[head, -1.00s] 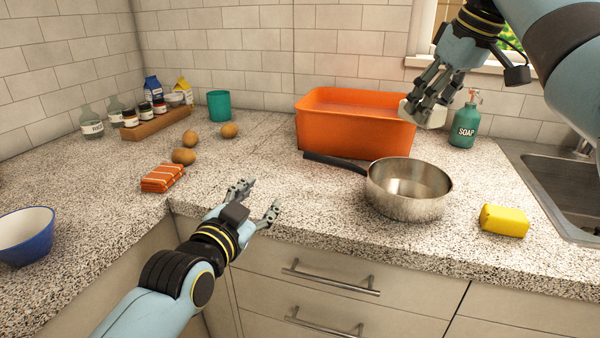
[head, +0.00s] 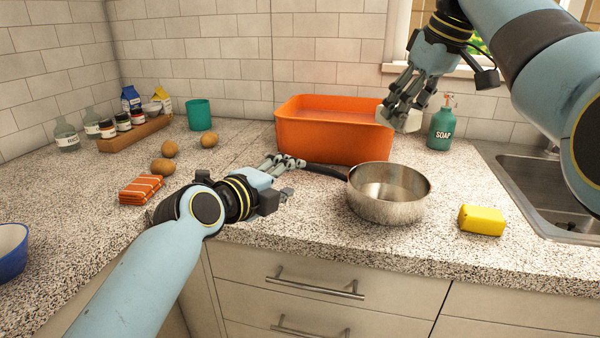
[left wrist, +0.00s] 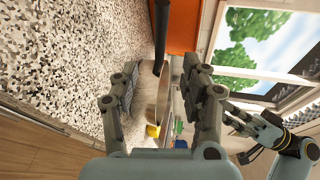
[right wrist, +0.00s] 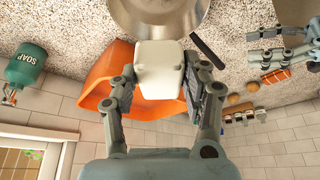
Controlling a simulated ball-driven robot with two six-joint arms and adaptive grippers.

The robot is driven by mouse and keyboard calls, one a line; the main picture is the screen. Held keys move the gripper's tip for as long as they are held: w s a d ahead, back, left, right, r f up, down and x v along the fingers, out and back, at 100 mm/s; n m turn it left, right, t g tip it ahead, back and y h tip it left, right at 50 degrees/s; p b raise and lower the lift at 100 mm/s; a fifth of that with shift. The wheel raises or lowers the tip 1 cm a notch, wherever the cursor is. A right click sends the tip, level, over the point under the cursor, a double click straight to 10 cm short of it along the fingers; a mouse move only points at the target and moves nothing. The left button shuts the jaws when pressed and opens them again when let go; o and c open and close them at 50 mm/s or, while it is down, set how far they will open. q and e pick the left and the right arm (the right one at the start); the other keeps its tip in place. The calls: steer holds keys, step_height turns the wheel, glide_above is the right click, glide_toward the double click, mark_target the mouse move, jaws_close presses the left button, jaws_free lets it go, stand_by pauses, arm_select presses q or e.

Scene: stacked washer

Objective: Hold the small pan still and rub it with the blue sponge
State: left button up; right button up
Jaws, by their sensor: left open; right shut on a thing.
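The small steel pan (head: 388,195) stands upright on the counter, its dark handle (head: 325,170) pointing left. My left gripper (head: 289,177) is open beside the handle's end. In the left wrist view the pan (left wrist: 165,95) and handle (left wrist: 161,30) show beyond its open fingers (left wrist: 160,80). My right gripper (head: 402,112) is shut on a cream-white block (head: 412,121), raised behind the pan; the block (right wrist: 160,70) fills its fingers in the right wrist view. I cannot make out a blue sponge. A yellow sponge-like block (head: 482,220) lies right of the pan.
An orange tub (head: 330,136) stands behind the pan, a green soap bottle (head: 441,125) to its right. The sink (head: 530,185) is at the right. The counter in front of the pan is clear.

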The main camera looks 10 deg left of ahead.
mark_target(310, 170)
arm_select(q)
steer(key=x, duration=1)
steer(key=shift+w, duration=0.2)
jaws_close()
steer(key=shift+f, duration=0.1)
